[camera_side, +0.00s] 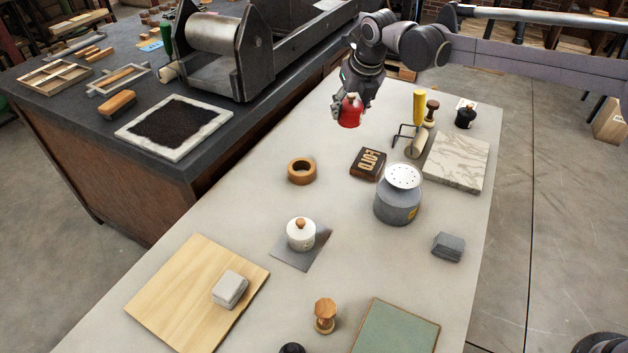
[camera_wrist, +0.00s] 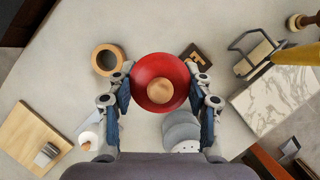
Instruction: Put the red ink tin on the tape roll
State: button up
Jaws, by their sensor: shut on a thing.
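The red ink tin (camera_side: 349,113) is held in my gripper (camera_side: 350,98), up above the back part of the table. In the wrist view the tin (camera_wrist: 147,72) shows from above as a red round with a wooden knob, and my gripper (camera_wrist: 160,95) has one finger on each side of it. The tape roll (camera_side: 301,171) is a brown ring lying flat on the table, in front of and to the left of the tin in the side view. In the wrist view the roll (camera_wrist: 108,60) is just left of the tin, apart from it. Its top looks bare.
A wooden type block (camera_side: 368,163) and a grey canister with a perforated lid (camera_side: 398,196) stand right of the roll. A white tin (camera_side: 301,234) sits on a grey sheet in front. A yellow-handled brayer (camera_side: 418,115) and marble slab (camera_side: 457,160) are at right. Table around the roll is clear.

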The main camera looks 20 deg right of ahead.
jog(key=shift+a+f, duration=0.15)
jog(key=shift+f, duration=0.2)
jog(key=shift+w+a+f, duration=0.2)
jog(key=shift+a+f, duration=1.65)
jog(key=shift+a, duration=0.05)
jog(key=shift+w+a+f, duration=0.2)
jog(key=shift+a+f, duration=1.6)
jog(key=shift+a, duration=0.05)
jog(key=shift+w+a+f, duration=0.2)
jog(key=shift+a+f, duration=1.65)
jog(key=shift+a, duration=0.05)
jog(key=shift+f, duration=0.1)
jog(key=o, duration=1.4)
jog(key=shift+c, duration=0.2)
